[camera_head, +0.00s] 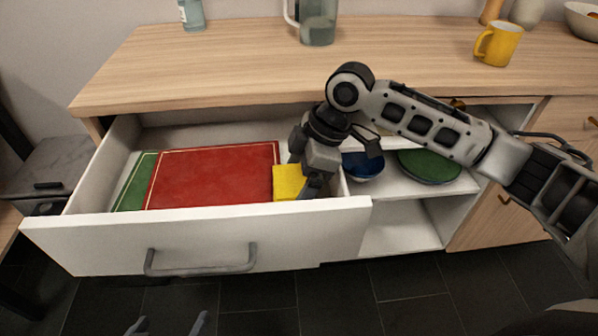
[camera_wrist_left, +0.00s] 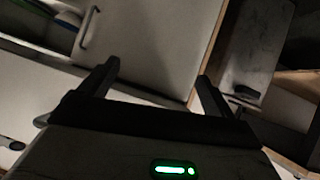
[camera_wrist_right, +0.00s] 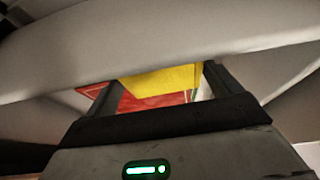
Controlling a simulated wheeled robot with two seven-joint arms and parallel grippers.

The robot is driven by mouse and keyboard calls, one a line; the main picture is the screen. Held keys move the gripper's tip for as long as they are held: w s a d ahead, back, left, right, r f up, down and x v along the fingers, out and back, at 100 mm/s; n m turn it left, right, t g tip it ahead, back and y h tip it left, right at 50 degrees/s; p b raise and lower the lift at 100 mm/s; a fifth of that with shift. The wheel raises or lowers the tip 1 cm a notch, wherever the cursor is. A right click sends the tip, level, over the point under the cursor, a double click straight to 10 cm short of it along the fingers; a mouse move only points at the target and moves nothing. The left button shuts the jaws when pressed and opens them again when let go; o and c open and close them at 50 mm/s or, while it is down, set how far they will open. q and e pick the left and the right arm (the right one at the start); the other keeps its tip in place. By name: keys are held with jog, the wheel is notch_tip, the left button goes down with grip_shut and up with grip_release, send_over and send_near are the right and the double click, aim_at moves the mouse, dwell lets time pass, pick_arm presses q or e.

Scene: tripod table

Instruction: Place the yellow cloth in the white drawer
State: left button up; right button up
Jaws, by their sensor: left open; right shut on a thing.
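The yellow cloth (camera_head: 287,183) is at the right end of the open white drawer (camera_head: 110,243), beside a red item. My right gripper (camera_head: 308,188) reaches down into that end of the drawer and is shut on the cloth, partly hiding it. In the right wrist view the cloth (camera_wrist_right: 160,80) spans between the fingers (camera_wrist_right: 158,100). I cannot tell whether it touches the drawer floor. My left gripper (camera_head: 170,326) is open and empty, in front of the drawer at the bottom edge; its fingers also show in the left wrist view (camera_wrist_left: 155,82).
A flat red item (camera_head: 212,175) and a green one (camera_head: 134,182) fill much of the drawer. An open shelf to the right holds a blue bowl (camera_head: 363,167) and a green plate (camera_head: 430,165). A yellow mug (camera_head: 498,43) and a jug (camera_head: 317,22) stand on the wooden top (camera_head: 220,65).

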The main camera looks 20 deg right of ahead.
jog(key=shift+f, duration=0.25)
jog(key=o, duration=0.7)
jog(key=shift+r+b, duration=0.3)
jog(key=shift+r, duration=0.15)
pick_arm(q)
jog(key=shift+t, duration=0.5)
jog(key=r+p, duration=0.2)
jog(key=r, duration=0.1)
jog(key=a+r+p, duration=0.1)
jog(key=shift+s+a+r, duration=0.1)
jog(key=shift+s+r, duration=0.2)
jog(key=shift+r, duration=0.05)
pick_arm(e)
jog(key=v, duration=1.2)
jog(key=shift+r, duration=0.1)
